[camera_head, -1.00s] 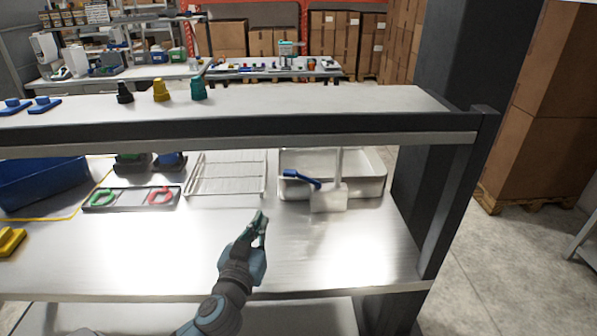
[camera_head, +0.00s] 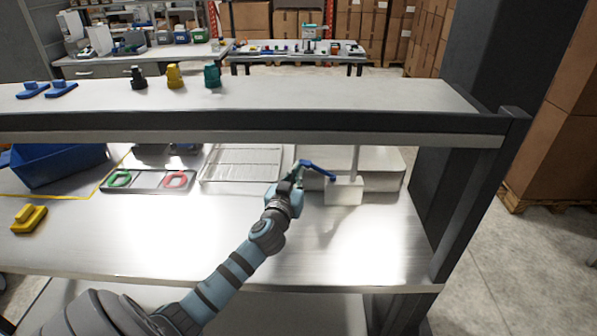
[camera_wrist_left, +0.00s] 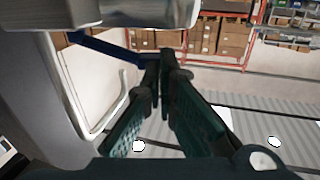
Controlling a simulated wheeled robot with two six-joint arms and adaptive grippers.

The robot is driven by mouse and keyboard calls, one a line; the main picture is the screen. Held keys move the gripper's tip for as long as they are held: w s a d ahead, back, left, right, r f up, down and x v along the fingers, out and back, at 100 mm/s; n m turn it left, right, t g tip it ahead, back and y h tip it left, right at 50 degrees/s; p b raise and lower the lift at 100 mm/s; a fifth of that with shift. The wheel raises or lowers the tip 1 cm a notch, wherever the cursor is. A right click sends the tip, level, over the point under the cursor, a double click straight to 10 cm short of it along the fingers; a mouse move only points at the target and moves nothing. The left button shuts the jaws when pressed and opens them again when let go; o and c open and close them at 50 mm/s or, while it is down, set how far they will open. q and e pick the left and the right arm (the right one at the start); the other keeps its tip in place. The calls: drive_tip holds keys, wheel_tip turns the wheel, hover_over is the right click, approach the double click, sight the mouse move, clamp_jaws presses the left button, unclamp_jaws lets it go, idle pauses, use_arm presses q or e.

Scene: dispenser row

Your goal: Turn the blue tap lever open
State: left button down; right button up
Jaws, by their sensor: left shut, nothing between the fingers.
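The blue tap lever (camera_head: 322,171) sticks out to the left from the white tap block (camera_head: 344,191) at the front of the white basin (camera_head: 385,166). My left gripper (camera_head: 301,165) is shut and empty, with its tips at the lever's free left end. In the left wrist view the lever (camera_wrist_left: 103,46) runs from under the pale tap body (camera_wrist_left: 130,14) to beside the shut fingertips (camera_wrist_left: 164,60). I cannot tell if they touch. My right gripper is not in view.
A wire rack (camera_head: 240,164) and a grey tray with green and red rings (camera_head: 148,181) lie to the left. The upper shelf's edge (camera_head: 250,130) runs above the arm. A dark post (camera_head: 480,190) stands at the right.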

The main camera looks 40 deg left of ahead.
use_arm(q)
drive_tip(key=shift+w+a, duration=0.15)
drive_tip(key=shift+w, duration=0.05)
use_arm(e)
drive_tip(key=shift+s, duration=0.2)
